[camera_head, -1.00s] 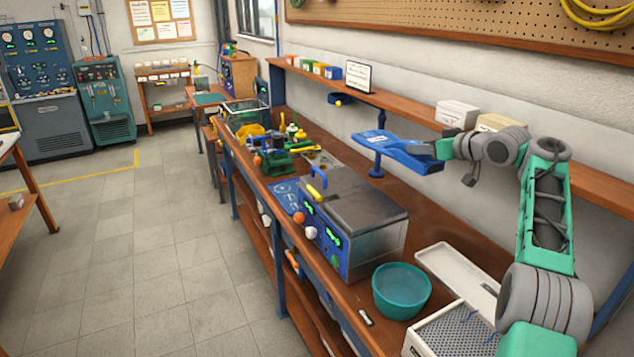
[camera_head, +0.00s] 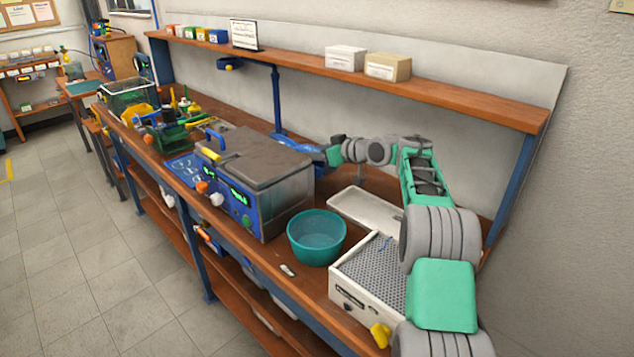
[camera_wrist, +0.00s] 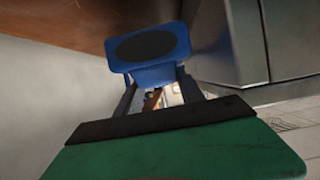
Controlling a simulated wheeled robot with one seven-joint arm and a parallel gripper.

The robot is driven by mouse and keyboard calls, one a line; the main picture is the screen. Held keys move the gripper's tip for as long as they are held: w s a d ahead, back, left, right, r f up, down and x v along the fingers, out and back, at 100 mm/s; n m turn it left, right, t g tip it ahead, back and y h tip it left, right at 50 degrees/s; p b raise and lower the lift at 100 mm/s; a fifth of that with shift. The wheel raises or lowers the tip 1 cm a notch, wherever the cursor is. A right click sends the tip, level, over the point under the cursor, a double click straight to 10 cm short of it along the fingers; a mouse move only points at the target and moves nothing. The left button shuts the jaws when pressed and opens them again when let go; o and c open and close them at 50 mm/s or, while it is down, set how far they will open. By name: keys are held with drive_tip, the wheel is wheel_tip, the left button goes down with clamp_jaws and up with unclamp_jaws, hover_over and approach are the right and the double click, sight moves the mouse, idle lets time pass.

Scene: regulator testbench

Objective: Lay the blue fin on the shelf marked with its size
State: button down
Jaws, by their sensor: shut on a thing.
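My gripper (camera_head: 328,154) is behind the grey-lidded test box, low over the bench. A long wooden shelf (camera_head: 430,95) runs along the wall above the bench. No size marking on it can be read.
The grey-lidded box (camera_head: 258,155) stands beside the gripper. A teal bowl (camera_head: 316,238), a white tray (camera_head: 365,208) and a perforated box (camera_head: 370,275) are in front. The shelf carries a white box (camera_head: 345,58), a tan box (camera_head: 387,66) and a sign (camera_head: 244,34); its right end is clear.

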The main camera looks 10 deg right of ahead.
wheel_tip(320, 180, down, 9)
drive_tip(key=shift+f, duration=0.3)
drive_tip(key=shift+f, duration=0.15)
drive_tip(key=c, duration=0.7)
unclamp_jaws()
